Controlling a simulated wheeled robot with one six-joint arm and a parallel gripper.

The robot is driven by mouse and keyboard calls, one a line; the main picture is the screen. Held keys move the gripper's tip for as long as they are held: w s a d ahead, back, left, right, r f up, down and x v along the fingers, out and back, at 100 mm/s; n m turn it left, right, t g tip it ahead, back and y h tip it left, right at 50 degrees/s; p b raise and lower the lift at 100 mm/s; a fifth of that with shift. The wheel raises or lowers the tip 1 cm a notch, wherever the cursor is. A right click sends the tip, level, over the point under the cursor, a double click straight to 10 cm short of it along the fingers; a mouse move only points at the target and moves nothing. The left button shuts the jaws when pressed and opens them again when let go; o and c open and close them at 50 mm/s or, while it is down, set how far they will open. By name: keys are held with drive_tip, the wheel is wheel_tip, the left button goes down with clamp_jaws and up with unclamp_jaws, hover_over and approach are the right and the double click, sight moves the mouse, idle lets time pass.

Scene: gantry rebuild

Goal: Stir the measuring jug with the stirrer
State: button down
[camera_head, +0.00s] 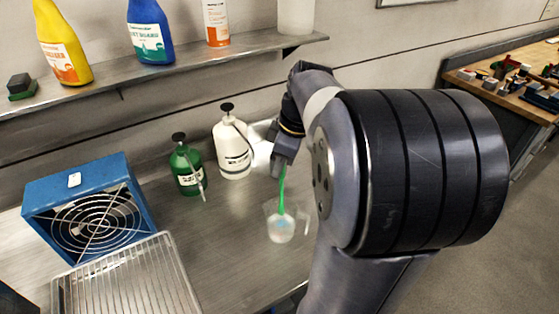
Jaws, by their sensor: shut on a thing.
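The measuring jug (281,229) is a small clear container on the steel bench, just left of my arm. The stirrer (282,190) is a thin green rod. It hangs down from my gripper (283,167), and its lower end is inside or directly over the jug; I cannot tell how deep it goes. My gripper is shut on the stirrer's upper end, above the jug. The fingertips are small and partly hidden in this view.
A white pump bottle (233,150) and a green pump bottle (186,168) stand behind and left of the jug. A blue fan box (85,208) and a wire rack (125,280) are at left. A shelf (200,55) with bottles runs above. Bare bench lies left of the jug.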

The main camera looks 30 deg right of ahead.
sight(280, 187)
drive_tip(key=shift+f+b, duration=2.8)
drive_tip(key=shift+f, duration=1.1)
